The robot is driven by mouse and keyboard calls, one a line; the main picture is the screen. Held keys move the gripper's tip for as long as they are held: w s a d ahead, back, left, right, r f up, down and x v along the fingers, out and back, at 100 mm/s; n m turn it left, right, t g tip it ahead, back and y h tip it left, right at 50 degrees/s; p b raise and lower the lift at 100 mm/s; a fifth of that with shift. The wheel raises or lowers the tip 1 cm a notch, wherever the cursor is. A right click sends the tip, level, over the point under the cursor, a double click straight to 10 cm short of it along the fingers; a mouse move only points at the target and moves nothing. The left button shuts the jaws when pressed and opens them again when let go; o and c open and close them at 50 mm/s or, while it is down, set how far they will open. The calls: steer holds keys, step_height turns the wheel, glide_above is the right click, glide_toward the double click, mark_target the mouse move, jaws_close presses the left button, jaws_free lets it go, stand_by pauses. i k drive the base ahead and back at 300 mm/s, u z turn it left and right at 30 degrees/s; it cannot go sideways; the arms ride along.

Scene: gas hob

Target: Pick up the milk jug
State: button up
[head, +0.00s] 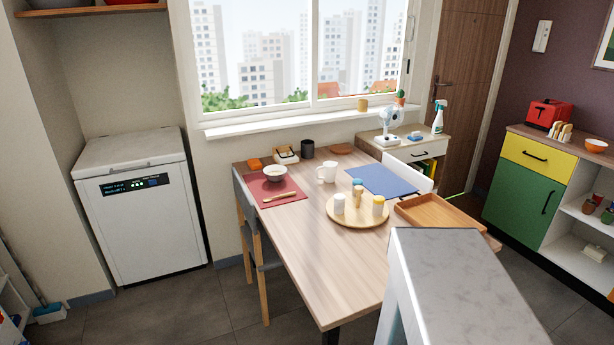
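A white vessel with a handle on its left side, which looks like the milk jug (329,172), stands upright on the wooden dining table (307,250). It is near the middle of the table's far half, between a bowl and a blue placemat. Its contents are too small to make out. My gripper is not in view.
A round wooden tray (345,219) with small containers stands in front of the jug. A bowl (276,173) rests on a red placemat (264,195). An empty rectangular tray (436,213) lies right. A chair (262,262) stands left. A stone-topped block (462,262) fills the lower right foreground.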

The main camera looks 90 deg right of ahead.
mark_target(329, 168)
steer(key=u, duration=0.5)
steer(key=i, duration=1)
steer(key=z, duration=2.7)
steer(key=i, duration=0.1)
steer(key=z, duration=3.05)
steer(key=i, duration=0.1)
steer(key=u, duration=2.85)
